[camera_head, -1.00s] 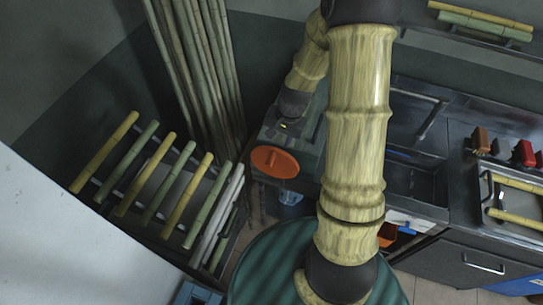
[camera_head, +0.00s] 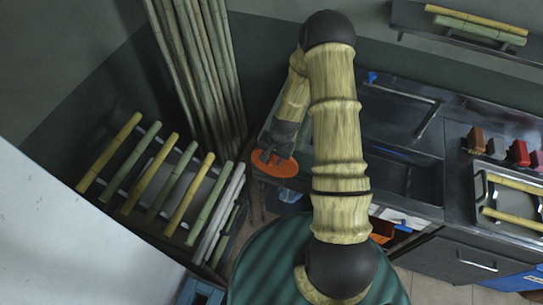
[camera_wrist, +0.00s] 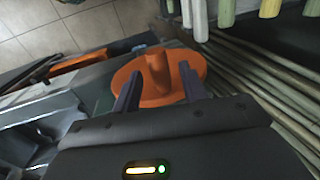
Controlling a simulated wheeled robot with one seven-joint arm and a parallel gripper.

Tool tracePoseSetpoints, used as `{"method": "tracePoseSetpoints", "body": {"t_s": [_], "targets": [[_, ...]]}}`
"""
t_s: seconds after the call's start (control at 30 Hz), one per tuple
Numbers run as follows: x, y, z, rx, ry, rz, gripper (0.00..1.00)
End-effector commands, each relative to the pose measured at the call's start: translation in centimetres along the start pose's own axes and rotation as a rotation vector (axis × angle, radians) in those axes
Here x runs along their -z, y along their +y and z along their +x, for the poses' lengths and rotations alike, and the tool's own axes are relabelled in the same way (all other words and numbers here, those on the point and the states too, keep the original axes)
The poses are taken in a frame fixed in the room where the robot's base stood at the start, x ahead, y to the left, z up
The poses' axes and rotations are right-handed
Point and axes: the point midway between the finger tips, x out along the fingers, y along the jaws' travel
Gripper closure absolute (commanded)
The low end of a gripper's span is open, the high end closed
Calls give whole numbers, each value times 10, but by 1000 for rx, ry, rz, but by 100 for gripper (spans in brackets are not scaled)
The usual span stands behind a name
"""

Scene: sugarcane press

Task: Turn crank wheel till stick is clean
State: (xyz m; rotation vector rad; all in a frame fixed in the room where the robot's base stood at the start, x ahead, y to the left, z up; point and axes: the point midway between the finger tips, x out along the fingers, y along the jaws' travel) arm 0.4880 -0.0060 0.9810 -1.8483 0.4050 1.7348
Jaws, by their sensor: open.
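The orange crank wheel (camera_head: 272,165) is a disc on the front of the press at the left end of the counter. In the wrist view the wheel (camera_wrist: 196,66) shows with an orange handle (camera_wrist: 156,72) standing out from it. My gripper (camera_wrist: 157,80) is open, with its two dark fingers on either side of the handle; I cannot tell whether they touch it. In the head view my gripper (camera_head: 278,148) is over the wheel and hides part of it. The press body is mostly hidden by my arm. I cannot make out the stick.
A rack of yellow and green cane sticks (camera_head: 172,178) stands left of the wheel. Tall canes (camera_head: 196,70) lean on the wall behind. A sink (camera_head: 405,175) and a tray with sticks (camera_head: 513,183) are to the right. Clear floor (camera_wrist: 110,22) shows in the wrist view.

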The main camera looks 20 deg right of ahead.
Motion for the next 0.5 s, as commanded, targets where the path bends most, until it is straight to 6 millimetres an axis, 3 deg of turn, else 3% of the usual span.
{"method": "tracePoseSetpoints", "body": {"t_s": [0.43, 0.5], "targets": [[0, 0, 10, 0, 1, 0, 57], [0, 0, 10, 0, 1, 0, 71]]}}
